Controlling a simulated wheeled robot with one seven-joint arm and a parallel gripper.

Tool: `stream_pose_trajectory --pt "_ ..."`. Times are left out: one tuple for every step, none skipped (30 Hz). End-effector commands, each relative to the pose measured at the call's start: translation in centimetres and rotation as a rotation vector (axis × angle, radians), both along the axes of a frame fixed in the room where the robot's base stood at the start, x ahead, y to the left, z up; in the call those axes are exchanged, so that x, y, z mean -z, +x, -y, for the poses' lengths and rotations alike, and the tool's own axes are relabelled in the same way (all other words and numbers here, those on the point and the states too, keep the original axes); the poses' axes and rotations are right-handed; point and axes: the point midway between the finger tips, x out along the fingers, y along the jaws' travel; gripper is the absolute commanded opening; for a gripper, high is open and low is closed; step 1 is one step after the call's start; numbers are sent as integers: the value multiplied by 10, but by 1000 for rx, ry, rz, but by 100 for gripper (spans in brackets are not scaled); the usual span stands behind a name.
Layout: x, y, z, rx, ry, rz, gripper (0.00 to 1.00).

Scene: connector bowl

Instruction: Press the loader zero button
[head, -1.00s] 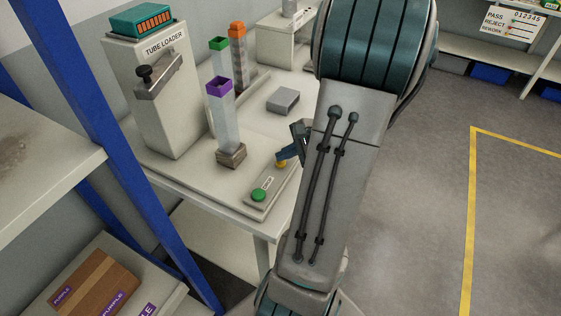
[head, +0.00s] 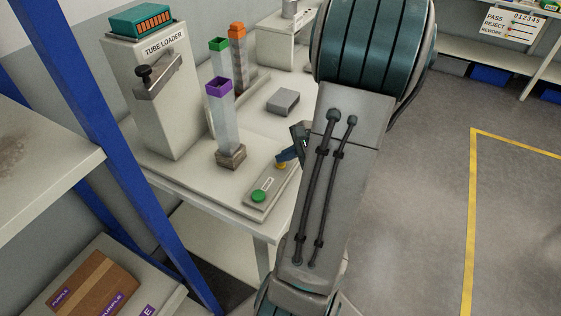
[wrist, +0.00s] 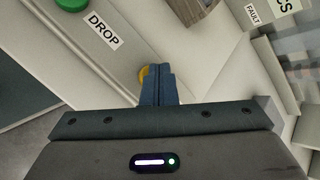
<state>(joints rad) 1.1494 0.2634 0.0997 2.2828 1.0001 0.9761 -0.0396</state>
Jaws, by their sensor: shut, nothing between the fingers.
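A narrow control panel (head: 269,186) lies along the near right edge of the loader table. It carries a green button (head: 258,195) beside a DROP label, and a yellow button (head: 281,166) at its other end. My gripper (head: 284,156) is shut and empty, with its tips at the yellow button. In the wrist view the shut fingertips (wrist: 158,70) partly cover the yellow button (wrist: 143,75). I cannot tell whether they touch or press it. No label for the yellow button is visible. The tube loader (head: 160,95) stands at the table's back left.
A clear tube with a purple top (head: 220,88) stands in a block near the panel. Green-topped (head: 219,44) and orange-topped (head: 237,31) tubes stand behind it. A grey box (head: 284,101) lies on the table. A blue rack post (head: 110,150) rises at left. Floor at right is clear.

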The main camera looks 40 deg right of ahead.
Motion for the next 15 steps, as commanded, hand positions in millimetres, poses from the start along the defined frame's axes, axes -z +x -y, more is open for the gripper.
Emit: stream_pose_trajectory --pt "-4 0 0 -1 -1 0 0" --pt "-6 0 0 -1 -1 0 0" --pt "-8 0 0 -1 -1 0 0" --pt "-10 0 0 0 0 0 0" --pt "-12 0 0 0 0 0 0" --pt "-14 0 0 0 0 0 0" --pt "-15 0 0 0 0 0 0" --pt "-16 0 0 0 0 0 0" --pt "-17 0 0 1 1 0 0" --pt "-17 0 0 1 1 0 0" --pt "-17 0 0 1 1 0 0" --pt "-16 0 0 1 1 0 0" --pt "-16 0 0 1 1 0 0" --pt "-16 0 0 1 1 0 0" --pt "-16 0 0 0 0 0 0"
